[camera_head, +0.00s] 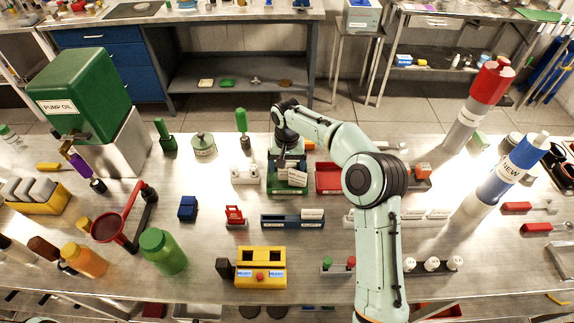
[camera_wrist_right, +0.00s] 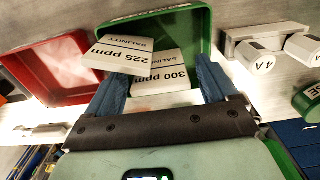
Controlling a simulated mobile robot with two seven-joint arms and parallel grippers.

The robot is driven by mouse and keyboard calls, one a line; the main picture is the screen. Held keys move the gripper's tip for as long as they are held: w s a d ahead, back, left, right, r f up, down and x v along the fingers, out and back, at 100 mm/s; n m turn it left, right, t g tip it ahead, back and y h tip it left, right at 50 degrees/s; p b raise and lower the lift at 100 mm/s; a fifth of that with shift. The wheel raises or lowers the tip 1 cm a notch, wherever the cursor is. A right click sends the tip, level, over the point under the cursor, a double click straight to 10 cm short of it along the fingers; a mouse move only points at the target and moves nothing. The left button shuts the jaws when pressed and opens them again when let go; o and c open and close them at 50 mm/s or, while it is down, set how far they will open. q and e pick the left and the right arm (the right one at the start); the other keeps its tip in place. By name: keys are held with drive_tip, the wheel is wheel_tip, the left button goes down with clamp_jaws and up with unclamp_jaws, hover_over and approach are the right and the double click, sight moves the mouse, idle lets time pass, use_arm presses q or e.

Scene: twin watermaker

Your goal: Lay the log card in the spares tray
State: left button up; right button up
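Two white cards lie overlapping and askew in a green tray (camera_wrist_right: 198,22). One reads "225 ppm SALINITY" (camera_wrist_right: 122,57), the other "300 ppm SALINITY" (camera_wrist_right: 160,68). I cannot tell whether either is the log card. The green tray (camera_head: 288,188) also shows in the head view, with a red tray (camera_head: 328,178) to its right; no label tells me which is the spares tray. My right gripper (camera_wrist_right: 161,66) is open over the green tray, its blue fingers apart and the cards showing between and beyond them. My left gripper is not in view.
A yellow box (camera_head: 261,267) sits near the front.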

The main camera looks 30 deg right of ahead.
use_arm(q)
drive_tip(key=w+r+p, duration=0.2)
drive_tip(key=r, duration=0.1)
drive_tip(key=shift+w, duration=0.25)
use_arm(e)
wheel_tip(320, 180, up, 12)
drive_tip(key=shift+r, duration=0.2)
